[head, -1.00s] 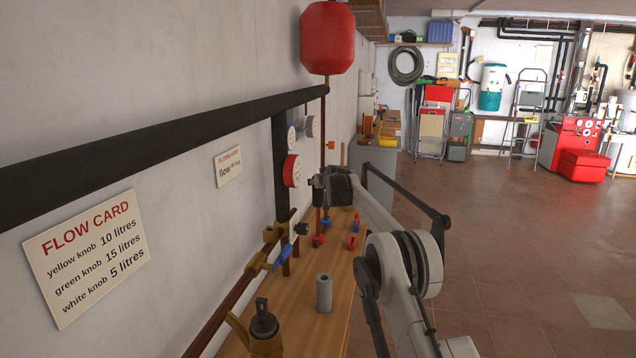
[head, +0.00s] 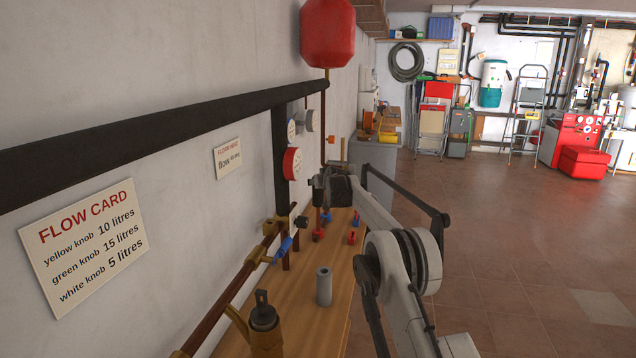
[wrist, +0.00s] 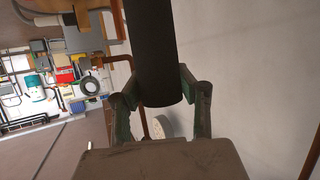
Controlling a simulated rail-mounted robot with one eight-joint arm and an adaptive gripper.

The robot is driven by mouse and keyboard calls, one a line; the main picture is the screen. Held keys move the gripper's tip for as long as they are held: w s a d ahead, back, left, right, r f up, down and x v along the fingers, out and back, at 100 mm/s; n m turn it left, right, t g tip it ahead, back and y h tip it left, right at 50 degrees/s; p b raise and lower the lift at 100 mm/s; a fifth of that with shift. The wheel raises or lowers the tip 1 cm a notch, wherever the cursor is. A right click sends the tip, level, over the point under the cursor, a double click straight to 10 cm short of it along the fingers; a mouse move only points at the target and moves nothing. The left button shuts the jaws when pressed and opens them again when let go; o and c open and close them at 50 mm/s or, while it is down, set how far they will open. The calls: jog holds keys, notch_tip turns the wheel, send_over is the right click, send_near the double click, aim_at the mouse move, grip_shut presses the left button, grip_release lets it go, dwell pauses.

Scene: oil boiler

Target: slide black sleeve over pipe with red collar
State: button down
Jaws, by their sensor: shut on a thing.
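In the wrist view a black sleeve (wrist: 153,50), a thick dark cylinder, is between the two fingers of my gripper (wrist: 160,90). The gripper is shut on it near one end; its other end runs out of the picture. In the head view my gripper (head: 320,188) is above the bench, close to the wall. The sleeve is hard to make out there. Below the gripper, a thin upright pipe (head: 318,217) has a red piece (head: 318,235) at its foot. I cannot tell surely whether this is the red collar. The sleeve is apart from the bench fittings.
Blue (head: 326,217) and red (head: 352,237) fittings stand on the wooden bench (head: 300,320). A grey cylinder (head: 324,287) and a brass oil can (head: 264,325) are nearer. A black-lagged pipe (head: 150,145) and a red gauge (head: 291,164) are along the wall.

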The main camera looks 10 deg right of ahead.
aim_at(319, 209)
jog(key=shift+f+b, duration=3.05)
jog(key=shift+f, duration=2.95)
jog(key=c, duration=1.2)
grip_release()
jog(key=shift+o, duration=0.2)
jog(key=shift+s+r, duration=0.1)
jog(key=shift+s, duration=0.05)
jog(key=v, duration=1.1)
jog(key=shift+s, duration=0.35)
jog(key=shift+d+r, duration=0.1)
jog(key=shift+d, duration=0.05)
